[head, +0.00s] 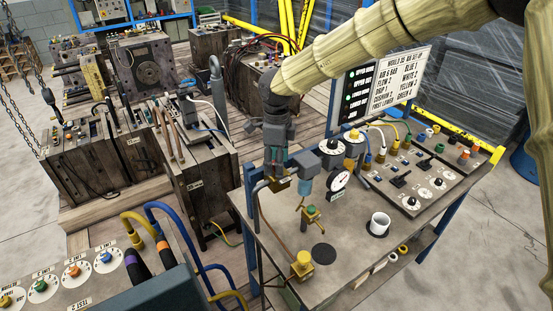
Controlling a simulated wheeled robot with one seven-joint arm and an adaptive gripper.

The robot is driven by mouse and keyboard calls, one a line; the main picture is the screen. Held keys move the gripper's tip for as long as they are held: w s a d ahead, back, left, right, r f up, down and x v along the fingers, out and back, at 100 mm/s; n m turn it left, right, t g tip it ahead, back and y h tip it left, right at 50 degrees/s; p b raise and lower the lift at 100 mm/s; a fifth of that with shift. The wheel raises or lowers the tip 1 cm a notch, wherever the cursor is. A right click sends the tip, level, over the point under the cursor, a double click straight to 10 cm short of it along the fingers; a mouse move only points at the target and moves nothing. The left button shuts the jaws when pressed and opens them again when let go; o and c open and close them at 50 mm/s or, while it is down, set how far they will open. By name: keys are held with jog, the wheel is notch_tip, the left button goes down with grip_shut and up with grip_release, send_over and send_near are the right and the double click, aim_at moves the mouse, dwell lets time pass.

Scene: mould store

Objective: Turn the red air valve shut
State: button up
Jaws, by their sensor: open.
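My gripper (276,170) points down over the left back part of the grey bench (350,250) in the head view. Its fingers are open around or just in front of the pipework there; I cannot tell whether they touch it. A blue-grey fitting (309,166) with a brass lower part stands just right of the fingers. No red valve handle can be made out clearly; my gripper hides part of this pipework. A brass valve with a green top (312,213) and a yellow-topped fitting (303,263) stand nearer on the bench.
A round gauge (340,181) stands right of the pipework. A white cup (379,224) sits further right. Another dial panel (72,270) is at lower left.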

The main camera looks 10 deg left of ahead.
jog(key=shift+w+f, duration=0.1)
jog(key=shift+w, duration=0.05)
jog(key=shift+s+d, duration=0.1)
jog(key=shift+s, duration=0.1)
jog(key=shift+c, duration=1.2)
jog(key=shift+r, duration=0.2)
jog(key=c, duration=0.3)
jog(key=shift+f, duration=0.1)
jog(key=c, duration=0.5)
